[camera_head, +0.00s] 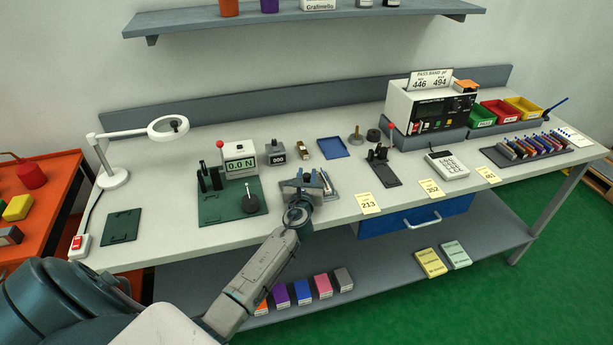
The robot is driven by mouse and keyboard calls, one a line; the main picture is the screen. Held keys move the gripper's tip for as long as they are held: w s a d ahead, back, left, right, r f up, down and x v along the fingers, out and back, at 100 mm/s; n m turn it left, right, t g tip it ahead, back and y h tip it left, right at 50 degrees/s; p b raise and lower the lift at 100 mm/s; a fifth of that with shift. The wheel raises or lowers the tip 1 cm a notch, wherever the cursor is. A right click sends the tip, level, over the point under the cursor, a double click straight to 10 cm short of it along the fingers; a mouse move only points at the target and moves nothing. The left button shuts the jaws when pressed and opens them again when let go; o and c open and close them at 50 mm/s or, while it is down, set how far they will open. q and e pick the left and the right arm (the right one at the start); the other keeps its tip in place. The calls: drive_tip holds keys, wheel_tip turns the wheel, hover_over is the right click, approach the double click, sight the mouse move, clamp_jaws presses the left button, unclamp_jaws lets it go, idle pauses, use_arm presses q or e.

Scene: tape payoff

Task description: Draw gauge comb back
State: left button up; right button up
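A force gauge (239,163) with a red knob and a display reading 0.0 N stands at the back of a green plate (225,211). Black upright parts (210,180) stand at its left; I cannot tell which part is the comb. A round dark piece with a thin upright rod (250,203) is on the plate's front right. My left gripper (308,181) is over the table's front part, right of the plate and apart from the gauge. Its fingers point away from me; their gap is unclear, and something light and narrow beside them is hard to make out. My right gripper is out of view.
A small counter (277,157) reading 000 and a blue tray (333,148) lie behind my gripper. A black fixture with a red-tipped lever (382,164) stands to the right. A white lamp (115,178) and a dark green mat (121,226) are at the left.

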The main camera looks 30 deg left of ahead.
use_arm(q)
drive_tip(key=c, duration=0.3)
clamp_jaws()
drive_tip(key=shift+s+a+p, duration=0.45)
drive_tip(key=shift+s+a, duration=0.35)
drive_tip(key=shift+s, duration=0.15)
drive_tip(key=shift+f, duration=0.1)
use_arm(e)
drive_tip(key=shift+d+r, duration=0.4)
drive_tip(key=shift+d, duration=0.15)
use_arm(q)
drive_tip(key=o, duration=0.6)
unclamp_jaws()
drive_tip(key=shift+o, duration=0.7)
drive_tip(key=shift+s+a, duration=0.1)
drive_tip(key=shift+s, duration=0.05)
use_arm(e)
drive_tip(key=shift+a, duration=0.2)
